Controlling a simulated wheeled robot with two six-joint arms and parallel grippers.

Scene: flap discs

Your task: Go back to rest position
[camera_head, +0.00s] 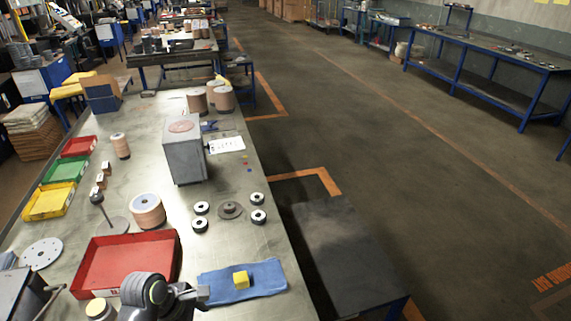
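My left gripper (202,294) is at the bottom of the head view, low over the left edge of a blue cloth (265,281). Its fingers are small and partly hidden by my wrist, so I cannot tell if they are open. My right gripper is not in view. Several small black-and-white discs (258,216) lie on the metal table around a flat grey-brown disc (230,210).
A red tray (128,262) lies behind my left arm. A grey box-shaped machine (184,155) stands mid-table. A copper-coloured roll (147,211) and a thin stand (97,199) are left of it. Green (64,168) and yellow (49,201) bins line the left edge.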

